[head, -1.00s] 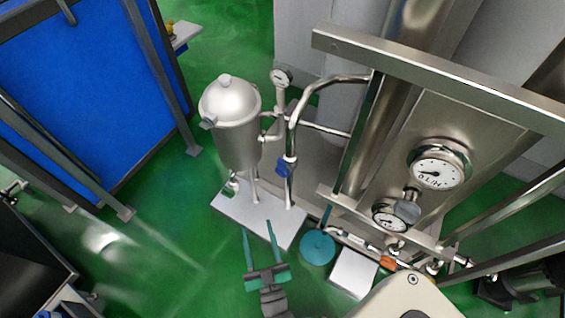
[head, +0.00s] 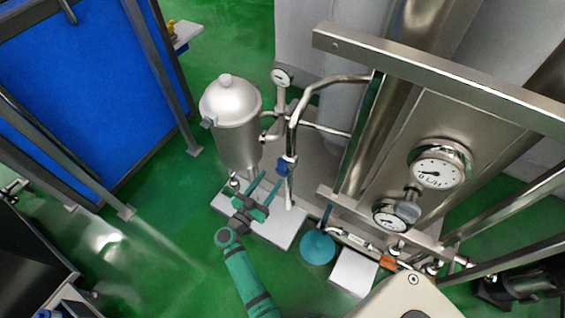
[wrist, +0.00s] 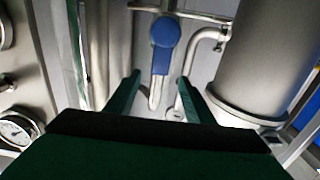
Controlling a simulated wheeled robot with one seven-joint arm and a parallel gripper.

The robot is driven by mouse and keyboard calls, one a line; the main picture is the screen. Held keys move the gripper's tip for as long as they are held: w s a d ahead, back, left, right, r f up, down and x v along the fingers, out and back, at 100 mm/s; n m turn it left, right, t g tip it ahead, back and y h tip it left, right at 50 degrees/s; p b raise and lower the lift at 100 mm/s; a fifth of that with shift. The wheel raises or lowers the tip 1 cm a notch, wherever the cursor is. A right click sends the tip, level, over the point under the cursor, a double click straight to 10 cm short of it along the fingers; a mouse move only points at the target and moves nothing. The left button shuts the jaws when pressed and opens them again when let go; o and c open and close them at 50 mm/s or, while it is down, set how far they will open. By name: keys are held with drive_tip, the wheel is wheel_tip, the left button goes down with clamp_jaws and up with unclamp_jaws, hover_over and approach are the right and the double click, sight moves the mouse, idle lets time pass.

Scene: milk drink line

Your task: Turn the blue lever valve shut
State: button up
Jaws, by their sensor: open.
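The blue lever valve (head: 283,166) sits on a vertical steel pipe to the right of the steel filter vessel. In the wrist view the blue lever (wrist: 163,46) has a round hub at the top and a handle hanging down along the pipe. My gripper (head: 268,179) is open and empty, just left of and below the valve in the head view. In the wrist view my fingers (wrist: 157,82) stand to either side of the lower end of the handle, apart from it. I cannot tell how deep the handle lies between them.
The steel vessel (head: 232,125) with a domed lid stands close on the left. A pressure gauge (head: 282,77) sits behind it. A steel frame with gauges (head: 440,170) is on the right. A teal disc (head: 318,248) lies below. Green floor is open to the left.

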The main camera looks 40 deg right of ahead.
sight(281, 164)
drive_tip(key=x, duration=1)
clamp_jaws()
drive_tip(key=shift+a, duration=0.1)
